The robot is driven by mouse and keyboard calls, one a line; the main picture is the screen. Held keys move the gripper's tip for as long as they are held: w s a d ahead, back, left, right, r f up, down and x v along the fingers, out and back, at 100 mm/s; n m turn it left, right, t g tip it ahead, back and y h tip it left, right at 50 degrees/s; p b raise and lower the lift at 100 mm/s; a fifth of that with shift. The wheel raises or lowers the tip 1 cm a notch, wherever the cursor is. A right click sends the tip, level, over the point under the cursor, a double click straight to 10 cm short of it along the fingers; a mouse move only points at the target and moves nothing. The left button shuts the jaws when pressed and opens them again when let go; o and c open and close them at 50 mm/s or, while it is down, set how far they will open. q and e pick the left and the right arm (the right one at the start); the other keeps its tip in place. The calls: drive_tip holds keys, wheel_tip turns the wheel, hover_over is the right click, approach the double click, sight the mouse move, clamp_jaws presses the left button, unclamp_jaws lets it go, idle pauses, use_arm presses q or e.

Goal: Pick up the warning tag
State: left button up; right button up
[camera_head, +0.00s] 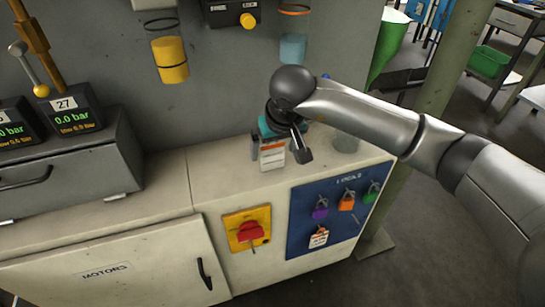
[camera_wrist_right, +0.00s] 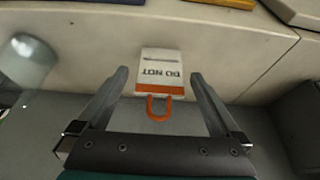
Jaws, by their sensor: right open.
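The warning tag (camera_head: 272,157) is a white card with an orange band, at the cabinet top below my right gripper in the head view. In the right wrist view, the tag (camera_wrist_right: 160,68) reads "DO NOT" upside down and has an orange loop at its near end. My right gripper (camera_head: 283,152) is open above the cabinet top, and its fingers (camera_wrist_right: 159,74) appear on either side of the tag with gaps on both sides. I cannot tell how far the fingertips are above it. My left gripper is not in view.
A blue lock board (camera_head: 335,215) on the cabinet front holds purple, orange and green padlocks and another small tag (camera_head: 319,238). A clear glass (camera_wrist_right: 28,58) stands beside the right gripper. A red switch (camera_head: 250,232) and grey gauge box (camera_head: 65,165) are to the left.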

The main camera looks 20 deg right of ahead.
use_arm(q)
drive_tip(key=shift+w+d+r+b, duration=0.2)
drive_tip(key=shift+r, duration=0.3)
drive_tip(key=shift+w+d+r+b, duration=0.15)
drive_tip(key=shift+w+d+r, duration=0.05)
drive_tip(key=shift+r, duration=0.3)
use_arm(e)
drive_tip(key=shift+x, duration=1.35)
drive_tip(key=c, duration=1.3)
drive_tip(key=shift+o, duration=0.2)
drive_tip(key=shift+r, duration=0.15)
drive_tip(key=shift+r, duration=0.6)
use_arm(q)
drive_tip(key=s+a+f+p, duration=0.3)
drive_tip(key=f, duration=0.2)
use_arm(e)
drive_tip(key=shift+r, duration=4.25)
